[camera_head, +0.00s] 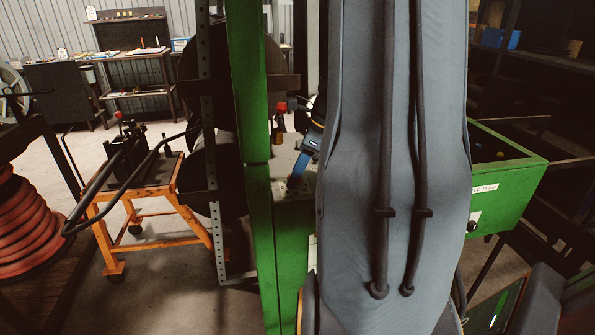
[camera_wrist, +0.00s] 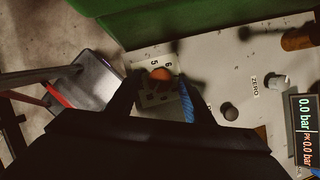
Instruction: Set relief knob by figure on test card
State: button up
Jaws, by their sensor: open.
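In the wrist view, an orange, round-topped knob (camera_wrist: 160,74) sits by a pale plate (camera_wrist: 167,66) printed with a 5 and a 6. I take it to be the relief knob. My gripper (camera_wrist: 153,88) is open, its two dark fingers on either side of the knob. I see a gap and cannot tell whether either finger touches it. A blue ribbed strip shows along the right finger. In the head view my arm hides most of the gripper and panel. I cannot make out a test card in either view.
The grey panel (camera_wrist: 225,70) carries a dark knob (camera_wrist: 229,112), a grey knob marked ZERO (camera_wrist: 279,81), an orange-brown cylinder (camera_wrist: 298,39) and a display (camera_wrist: 305,125) reading 0.0 bar. A green post (camera_head: 250,200) stands close left; an orange cart (camera_head: 150,185) stands beyond it.

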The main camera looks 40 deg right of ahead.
jog(key=shift+c, duration=0.4)
jog(key=c, duration=0.9)
jog(key=shift+c, duration=0.2)
jog(key=shift+n+p, duration=0.3)
jog(key=n+y+p, duration=0.1)
jog(key=n+p, duration=0.1)
jog(key=shift+n+g, duration=0.4)
jog(key=n+p, duration=0.1)
jog(key=n+g+p, duration=0.1)
jog(key=n, duration=0.2)
jog(key=shift+w+d+n+g+y+p, duration=0.1)
jog(key=shift+w+n+g+y+p, duration=0.2)
jog(key=shift+y+p, duration=0.1)
jog(key=n+g+p, duration=0.1)
jog(key=n, duration=0.2)
jog(key=n+g+p, duration=0.1)
jog(key=n, duration=0.2)
jog(key=shift+w+g, duration=0.15)
jog(key=shift+g, duration=0.15)
jog(key=n+g, duration=0.1)
jog(key=n, duration=0.2)
jog(key=n+g+h+p, duration=0.1)
jog(key=n, duration=0.2)
jog(key=shift+w, duration=0.1)
jog(key=shift+n, duration=0.3)
